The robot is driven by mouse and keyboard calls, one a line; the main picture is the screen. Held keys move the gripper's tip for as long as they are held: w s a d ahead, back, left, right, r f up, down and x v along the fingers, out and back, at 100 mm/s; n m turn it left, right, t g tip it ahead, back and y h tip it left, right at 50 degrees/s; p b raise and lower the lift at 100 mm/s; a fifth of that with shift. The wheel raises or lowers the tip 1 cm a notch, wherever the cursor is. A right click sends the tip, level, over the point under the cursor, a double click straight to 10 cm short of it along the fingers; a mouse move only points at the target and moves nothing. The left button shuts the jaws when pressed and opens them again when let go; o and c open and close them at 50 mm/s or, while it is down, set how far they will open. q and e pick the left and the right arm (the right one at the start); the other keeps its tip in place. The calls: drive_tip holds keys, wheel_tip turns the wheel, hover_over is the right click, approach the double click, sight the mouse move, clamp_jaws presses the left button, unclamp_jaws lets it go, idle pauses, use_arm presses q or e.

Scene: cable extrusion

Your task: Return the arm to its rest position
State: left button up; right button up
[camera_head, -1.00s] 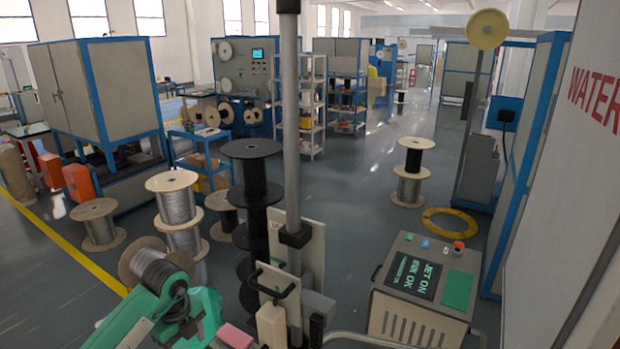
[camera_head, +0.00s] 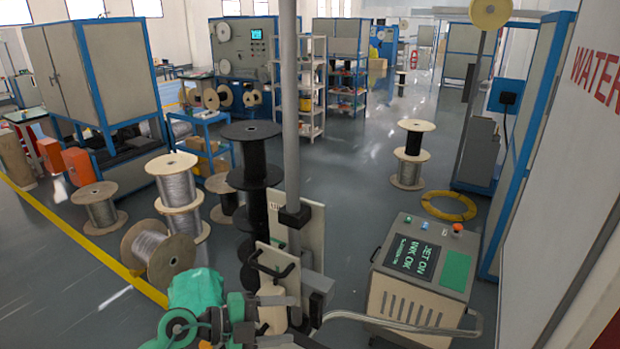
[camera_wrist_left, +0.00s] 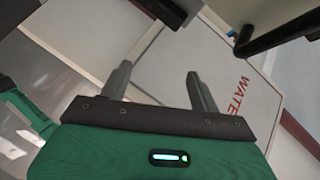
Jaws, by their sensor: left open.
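My green left arm (camera_head: 195,290) shows at the bottom of the head view, left of centre, bent with its wrist end toward the bottom middle. Behind the fingers is a pale panel with red "WATER" lettering (camera_wrist_left: 238,95). My right arm and gripper do not show.
A printer cabinet (camera_head: 420,285) with a screen stands right of the arm, near a grey upright post (camera_head: 291,120). Wooden cable spools (camera_head: 160,252) and a black spool stack (camera_head: 252,150) stand at left and behind. A yellow coil (camera_head: 448,206) lies on open floor.

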use_arm(q)
wheel_tip(320, 180, up, 7)
drive_tip(key=a+n+t+h, duration=0.2)
drive_tip(key=n+t+h, duration=0.1)
drive_tip(key=n+t, duration=0.3)
drive_tip(key=a+r+n+t+y, duration=0.1)
drive_tip(key=a+n+t+y, duration=0.65)
drive_tip(key=n+t, duration=0.2)
drive_tip(key=s+a+f+n+g+y, duration=0.5)
drive_tip(key=a+f+n+y, duration=0.4)
drive_tip(key=f+n+y, duration=0.3)
drive_tip(key=s+d+f+m+g+h, duration=0.1)
drive_tip(key=s+f+g, duration=0.5)
drive_tip(key=s, duration=0.4)
drive_tip(key=s+d+f+m+g+h, duration=0.1)
drive_tip(key=s+f+g, duration=0.5)
drive_tip(key=s, duration=0.5)
wheel_tip(320, 180, down, 32)
drive_tip(key=s+a+f+g, duration=0.1)
drive_tip(key=s+a+f, duration=0.1)
drive_tip(key=s+f, duration=0.7)
drive_tip(key=s+a+f+g+b, duration=0.1)
drive_tip(key=s+a+f, duration=0.1)
drive_tip(key=s+f, duration=0.8)
drive_tip(key=shift+s+f, duration=0.15)
drive_tip(key=shift+f, duration=0.5)
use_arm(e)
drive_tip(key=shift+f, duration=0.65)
